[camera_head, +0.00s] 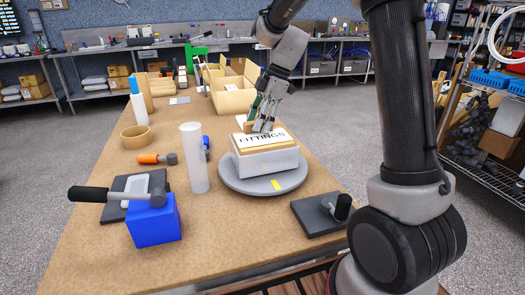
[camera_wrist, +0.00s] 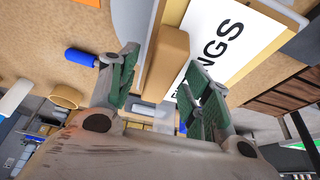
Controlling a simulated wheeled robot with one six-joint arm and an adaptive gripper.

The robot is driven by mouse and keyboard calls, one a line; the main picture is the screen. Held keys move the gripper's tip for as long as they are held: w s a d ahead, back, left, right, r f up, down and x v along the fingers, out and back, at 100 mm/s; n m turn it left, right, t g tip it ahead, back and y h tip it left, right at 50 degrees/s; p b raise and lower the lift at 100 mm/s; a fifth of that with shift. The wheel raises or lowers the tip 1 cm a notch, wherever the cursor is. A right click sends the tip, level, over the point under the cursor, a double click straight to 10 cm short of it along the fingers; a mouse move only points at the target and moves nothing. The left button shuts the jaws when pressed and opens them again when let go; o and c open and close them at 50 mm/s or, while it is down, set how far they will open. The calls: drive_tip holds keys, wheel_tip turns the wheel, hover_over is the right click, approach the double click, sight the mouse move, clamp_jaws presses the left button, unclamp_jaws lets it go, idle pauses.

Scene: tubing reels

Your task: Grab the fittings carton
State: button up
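The fittings carton (camera_head: 267,162) is a white box with a tan top and a label reading "FITTINGS". It sits on a round grey turntable (camera_head: 240,183) with a yellow mark on its rim. A tan bar-shaped grip (camera_wrist: 166,72) stands up from the carton's top beside the label (camera_wrist: 235,42). My gripper (camera_head: 264,124) is just over the carton, pointing down. In the wrist view my gripper (camera_wrist: 163,60) is open, with one green-padded finger on each side of the bar. A gap shows at the left finger; contact at the right finger cannot be told.
A white cylinder (camera_head: 194,158) stands left of the turntable. A blue block with a black-handled tool (camera_head: 153,222) lies front left. A dark plate with a black knob (camera_head: 322,214) is front right. Open cartons (camera_head: 232,95) stand behind. A wire shelf (camera_head: 485,150) is at right.

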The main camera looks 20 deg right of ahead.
clamp_jaws()
drive_tip(key=shift+r, duration=0.15)
